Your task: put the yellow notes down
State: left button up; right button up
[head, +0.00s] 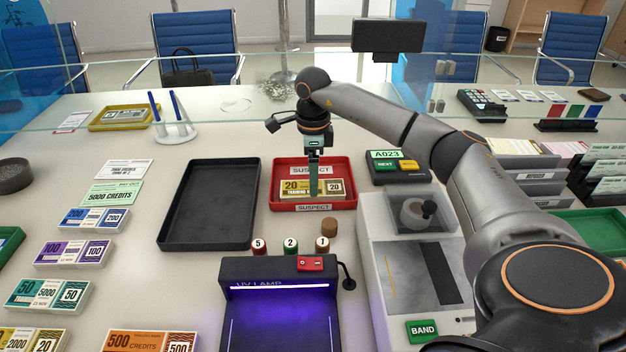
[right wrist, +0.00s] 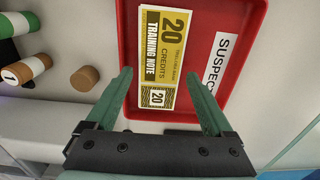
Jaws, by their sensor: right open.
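The yellow notes (head: 306,189) lie in the red tray (head: 281,203) marked SUSPECT, on the counter's middle. In the right wrist view the yellow notes (right wrist: 163,55) lie flat inside the red tray (right wrist: 255,88), printed "20 credits training note". My right gripper (head: 313,190) is over the red tray, in front of the notes in the head view. In the right wrist view its two fingers (right wrist: 162,95) are spread apart, one on each side of the notes' near end, and nothing is gripped. My left gripper is not in view.
An empty black tray (head: 210,243) stands left of the red tray. The UV lamp (head: 280,268) and several numbered stamps are in front. A number display (head: 398,166) and a banding machine (head: 412,270) are at the right. Note stacks line the left side.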

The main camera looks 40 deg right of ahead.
notch_tip(320, 180, up, 9)
jog(key=p, duration=0.1)
jog(key=shift+r, duration=0.2)
